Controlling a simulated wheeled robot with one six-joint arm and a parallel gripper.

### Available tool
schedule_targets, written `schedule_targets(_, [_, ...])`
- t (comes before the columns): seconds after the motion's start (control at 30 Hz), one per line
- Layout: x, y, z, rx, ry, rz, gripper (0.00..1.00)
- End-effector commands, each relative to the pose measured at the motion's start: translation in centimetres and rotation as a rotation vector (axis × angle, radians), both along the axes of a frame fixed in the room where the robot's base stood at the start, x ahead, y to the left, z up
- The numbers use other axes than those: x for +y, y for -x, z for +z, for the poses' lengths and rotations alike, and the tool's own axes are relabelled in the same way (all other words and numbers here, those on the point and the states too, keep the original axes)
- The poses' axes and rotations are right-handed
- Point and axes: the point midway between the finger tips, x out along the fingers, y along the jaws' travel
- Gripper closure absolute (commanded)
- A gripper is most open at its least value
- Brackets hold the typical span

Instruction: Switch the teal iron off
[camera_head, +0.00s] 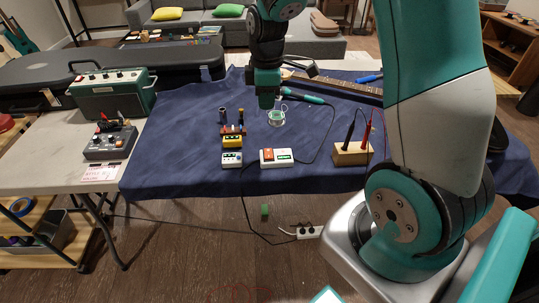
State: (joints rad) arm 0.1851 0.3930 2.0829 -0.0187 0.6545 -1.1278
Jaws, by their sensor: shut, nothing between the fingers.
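The teal iron (303,97) lies near the back middle of the blue cloth, with its handle pointing right. A dark cord runs from its right end down towards a white box (275,163). The white box lies near the front of the cloth. It has a red-orange rocker switch (277,154) and a small green display; which way the switch is tipped is too small to tell. My gripper (267,105) points down above the cloth, beside the left end of the iron and behind the white box. Its fingers are shut and empty. It hides part of the iron's tip end.
A solder spool (277,119) stands just below my gripper in the picture. A yellow pedal (233,142) and a white-blue pedal (231,159) stand left of the white box. A wooden block (353,153) with upright probes stands right. A power strip (309,232) lies on the floor.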

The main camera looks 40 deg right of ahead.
Motion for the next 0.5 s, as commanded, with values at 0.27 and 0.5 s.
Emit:
schedule_targets(0.27, [-1.45,-0.42,-1.27,0.009,0.017,0.023,1.00])
schedule_targets(0.5, [-1.37,-0.38,-1.56,0.011,0.016,0.023,1.00])
